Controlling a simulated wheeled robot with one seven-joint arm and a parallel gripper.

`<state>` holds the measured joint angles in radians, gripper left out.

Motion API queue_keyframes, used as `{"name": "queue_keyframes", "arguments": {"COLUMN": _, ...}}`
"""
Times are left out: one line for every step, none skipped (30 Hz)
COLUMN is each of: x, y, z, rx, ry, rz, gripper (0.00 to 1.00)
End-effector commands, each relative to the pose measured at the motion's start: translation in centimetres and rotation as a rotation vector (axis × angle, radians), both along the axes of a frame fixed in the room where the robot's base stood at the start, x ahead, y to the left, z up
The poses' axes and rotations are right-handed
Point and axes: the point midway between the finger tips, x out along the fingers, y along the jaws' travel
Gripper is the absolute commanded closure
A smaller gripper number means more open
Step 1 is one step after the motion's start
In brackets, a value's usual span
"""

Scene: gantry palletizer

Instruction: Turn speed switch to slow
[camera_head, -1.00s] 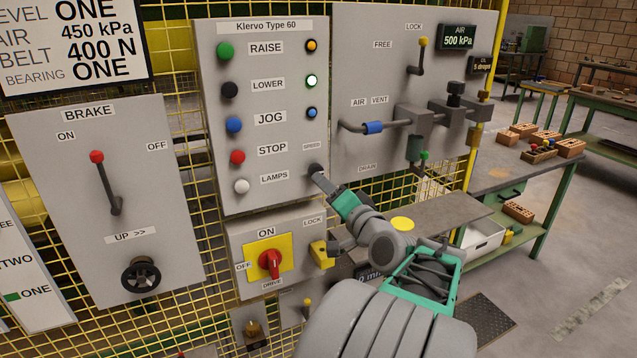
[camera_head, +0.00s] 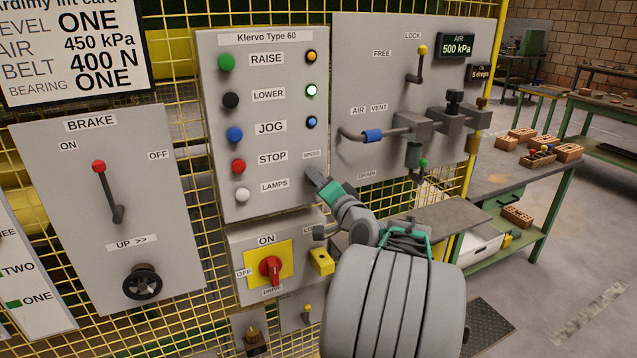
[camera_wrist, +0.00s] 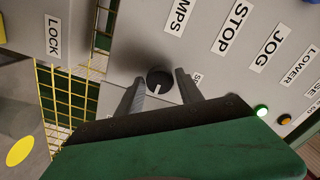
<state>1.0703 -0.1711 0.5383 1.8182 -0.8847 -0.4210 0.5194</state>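The speed switch (camera_wrist: 158,80) is a round black knob with a pale pointer mark, low on the grey Klervo panel (camera_head: 270,215). Its small SPEED label (camera_head: 312,154) shows just above it in the head view and is partly covered by a finger in the wrist view. My gripper (camera_wrist: 160,77) is open, with one finger on each side of the knob and visible gaps between. In the head view my gripper (camera_head: 318,182) is at the panel's lower right corner and mostly hides the knob.
Several push buttons, including the white lamps button (camera_head: 242,195), line the panel's left side. The red drive switch (camera_head: 270,268) and a yellow padlock (camera_head: 321,262) are below. Air piping (camera_head: 400,127) juts out from the panel on the right.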

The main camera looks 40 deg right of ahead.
Motion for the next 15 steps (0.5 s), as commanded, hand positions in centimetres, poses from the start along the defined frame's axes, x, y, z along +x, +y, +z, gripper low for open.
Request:
{"name": "queue_keyframes", "arguments": {"x": -0.01, "y": 0.00, "z": 0.00, "rx": 0.000, "ry": 0.000, "rz": 0.000, "gripper": 0.61}}
{"name": "queue_keyframes", "arguments": {"x": -0.01, "y": 0.02, "z": 0.00, "rx": 0.000, "ry": 0.000, "rz": 0.000, "gripper": 0.64}}
{"name": "queue_keyframes", "arguments": {"x": -0.01, "y": 0.02, "z": 0.00, "rx": 0.000, "ry": 0.000, "rz": 0.000, "gripper": 0.67}}
{"name": "queue_keyframes", "arguments": {"x": -0.01, "y": 0.02, "z": 0.00, "rx": 0.000, "ry": 0.000, "rz": 0.000, "gripper": 0.70}}
{"name": "queue_keyframes", "arguments": {"x": -0.01, "y": 0.02, "z": 0.00, "rx": 0.000, "ry": 0.000, "rz": 0.000, "gripper": 0.72}}
{"name": "queue_keyframes", "arguments": {"x": -0.01, "y": 0.02, "z": 0.00, "rx": 0.000, "ry": 0.000, "rz": 0.000, "gripper": 0.75}}
{"name": "queue_keyframes", "arguments": {"x": -0.01, "y": 0.02, "z": 0.00, "rx": 0.000, "ry": 0.000, "rz": 0.000, "gripper": 0.78}}
{"name": "queue_keyframes", "arguments": {"x": -0.01, "y": 0.02, "z": 0.00, "rx": 0.000, "ry": 0.000, "rz": 0.000, "gripper": 0.80}}
{"name": "queue_keyframes", "arguments": {"x": 0.00, "y": 0.02, "z": 0.00, "rx": 0.000, "ry": 0.000, "rz": 0.000, "gripper": 0.83}}
{"name": "queue_keyframes", "arguments": {"x": 0.00, "y": 0.02, "z": 0.00, "rx": 0.000, "ry": 0.000, "rz": 0.000, "gripper": 0.86}}
{"name": "queue_keyframes", "arguments": {"x": 0.00, "y": 0.02, "z": 0.00, "rx": 0.000, "ry": 0.000, "rz": 0.000, "gripper": 0.88}}
{"name": "queue_keyframes", "arguments": {"x": 0.00, "y": 0.02, "z": 0.00, "rx": 0.000, "ry": 0.001, "rz": 0.001, "gripper": 0.92}}
{"name": "queue_keyframes", "arguments": {"x": 0.00, "y": 0.02, "z": 0.00, "rx": 0.000, "ry": 0.001, "rz": 0.001, "gripper": 0.94}}
{"name": "queue_keyframes", "arguments": {"x": 0.00, "y": 0.02, "z": 0.00, "rx": 0.000, "ry": 0.001, "rz": 0.001, "gripper": 0.97}}
{"name": "queue_keyframes", "arguments": {"x": 0.00, "y": 0.02, "z": 0.00, "rx": 0.000, "ry": 0.001, "rz": 0.001, "gripper": 1.00}}
